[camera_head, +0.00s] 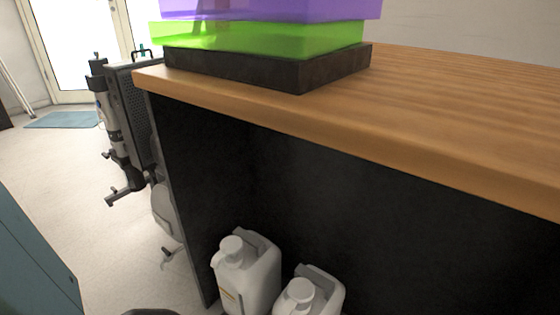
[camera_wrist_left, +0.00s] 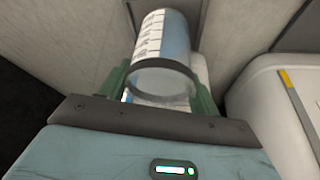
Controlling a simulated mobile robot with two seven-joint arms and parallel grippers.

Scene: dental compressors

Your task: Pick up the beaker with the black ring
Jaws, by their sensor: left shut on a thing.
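The beaker (camera_wrist_left: 165,40) is a clear cylinder with white and blue markings, seen in the left wrist view. A black ring (camera_wrist_left: 166,66) runs around its end nearer the camera. My left gripper (camera_wrist_left: 162,84) has its green fingers on both sides of the beaker and is shut on it. The beaker does not show in the head view. My right gripper is in neither view.
A wooden counter (camera_head: 440,90) carries a dark block (camera_head: 300,74) with green and purple translucent layers. Two white canisters (camera_head: 248,278) (camera_head: 318,290) stand below it. Grey equipment (camera_head: 130,120) stands at its left end. A white body with a yellow mark (camera_wrist_left: 265,110) is at the right in the wrist view.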

